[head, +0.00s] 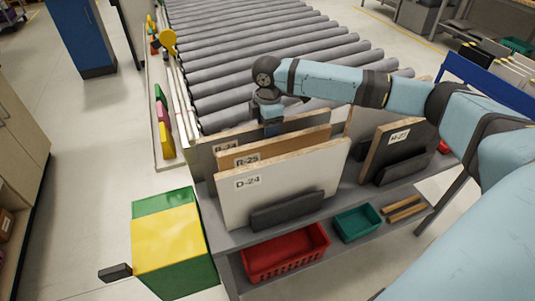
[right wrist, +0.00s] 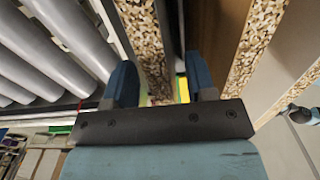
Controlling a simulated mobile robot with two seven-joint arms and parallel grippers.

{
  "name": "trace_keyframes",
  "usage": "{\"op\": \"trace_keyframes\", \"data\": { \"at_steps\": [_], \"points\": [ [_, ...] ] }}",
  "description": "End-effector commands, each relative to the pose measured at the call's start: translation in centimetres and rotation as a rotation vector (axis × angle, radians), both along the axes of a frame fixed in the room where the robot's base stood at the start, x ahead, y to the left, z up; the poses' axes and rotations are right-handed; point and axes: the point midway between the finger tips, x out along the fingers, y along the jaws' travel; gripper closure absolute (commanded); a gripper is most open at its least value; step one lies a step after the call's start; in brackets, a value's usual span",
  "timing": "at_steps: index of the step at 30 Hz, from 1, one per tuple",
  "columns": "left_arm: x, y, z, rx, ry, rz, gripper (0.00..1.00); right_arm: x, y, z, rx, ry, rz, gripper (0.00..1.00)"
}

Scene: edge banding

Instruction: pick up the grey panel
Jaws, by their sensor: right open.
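The grey panel (head: 204,160) stands on edge at the back of the left group of panels, its lower part hidden by the tan panel marked R-25 (head: 270,152) and the white panel marked D-24 (head: 285,183). My right gripper (head: 271,128) points down at the grey panel's top edge. In the right wrist view my right gripper (right wrist: 162,85) is open, with a chipboard top edge (right wrist: 147,45) running between its two blue fingers, which looks like the grey panel's. I cannot tell whether the fingers touch it. My left gripper is not in view.
A roller conveyor (head: 270,40) lies behind the panels. A dark panel (head: 395,150) stands to the right. Below are a red basket (head: 285,255) and a green bin (head: 357,223). A yellow-green box (head: 168,240) stands at the left, beside open floor.

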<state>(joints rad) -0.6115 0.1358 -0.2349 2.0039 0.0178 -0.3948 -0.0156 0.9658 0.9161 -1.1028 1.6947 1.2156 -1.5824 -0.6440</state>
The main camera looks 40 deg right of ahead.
Motion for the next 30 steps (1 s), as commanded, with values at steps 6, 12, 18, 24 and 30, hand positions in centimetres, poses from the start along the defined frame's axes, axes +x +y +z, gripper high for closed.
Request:
{"op": "trace_keyframes", "data": {
  "at_steps": [6,12,18,24,30],
  "points": [
    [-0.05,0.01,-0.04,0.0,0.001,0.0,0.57,0.0,0.02,0.04,0.0,0.0,0.0,0.67],
    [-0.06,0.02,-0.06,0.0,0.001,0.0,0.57,0.01,0.02,0.05,0.0,0.0,0.0,1.0],
    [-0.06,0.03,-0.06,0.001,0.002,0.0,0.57,0.01,0.02,0.06,0.0,0.0,0.001,1.0],
    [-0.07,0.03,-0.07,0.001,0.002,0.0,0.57,0.0,0.02,0.07,0.0,0.0,0.001,1.0],
    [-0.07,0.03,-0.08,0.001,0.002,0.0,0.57,0.0,0.02,0.07,0.0,0.0,0.001,1.0]
  ]
}}
